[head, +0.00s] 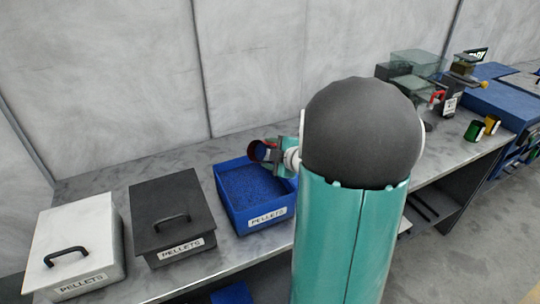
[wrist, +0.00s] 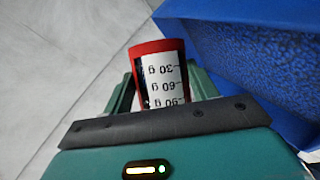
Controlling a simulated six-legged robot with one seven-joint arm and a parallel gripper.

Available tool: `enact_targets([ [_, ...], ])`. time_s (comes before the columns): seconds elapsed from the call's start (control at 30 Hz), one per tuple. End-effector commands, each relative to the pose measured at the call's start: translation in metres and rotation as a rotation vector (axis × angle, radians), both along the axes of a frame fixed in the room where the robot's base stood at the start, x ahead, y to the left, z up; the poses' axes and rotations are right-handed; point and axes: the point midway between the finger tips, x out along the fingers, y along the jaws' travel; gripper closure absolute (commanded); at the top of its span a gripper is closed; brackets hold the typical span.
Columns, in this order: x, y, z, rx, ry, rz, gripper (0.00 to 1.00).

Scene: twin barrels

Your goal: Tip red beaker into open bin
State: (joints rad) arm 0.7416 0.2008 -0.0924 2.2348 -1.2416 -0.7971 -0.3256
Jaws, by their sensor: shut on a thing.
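The red beaker (head: 258,150) is in my gripper (head: 279,153), near the back edge of the open blue bin (head: 222,200) in the head view. The beaker looks tilted, with its dark mouth showing toward the left. In the wrist view the beaker (wrist: 157,47) shows a white scale label with upside-down gram marks, held between the teal fingers (wrist: 160,85). The blue bin (wrist: 215,45) lies to its right there, with a textured blue fill inside. What the beaker holds cannot be seen. My arm hides part of the bin's right side in the head view.
A black lidded bin (head: 168,205) and a white lidded bin (head: 72,240) stand left of the blue one. A wall runs behind the bench.

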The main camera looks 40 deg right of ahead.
Motion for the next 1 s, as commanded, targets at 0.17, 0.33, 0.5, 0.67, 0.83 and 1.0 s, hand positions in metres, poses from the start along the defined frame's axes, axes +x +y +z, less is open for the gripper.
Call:
enact_targets([
  [0.17,0.0,0.001,0.005,-0.08,-0.023,-0.001,0.74],
  [0.33,0.0,0.002,0.01,-0.159,-0.046,0.001,0.74],
  [0.5,-0.001,0.003,0.014,-0.238,-0.067,0.0,0.74],
  [0.67,-0.001,0.004,0.018,-0.313,-0.086,0.0,0.74],
  [0.83,-0.001,0.006,0.022,-0.392,-0.11,0.002,0.74],
  [1.0,-0.002,0.008,0.026,-0.47,-0.131,0.001,0.74],
])
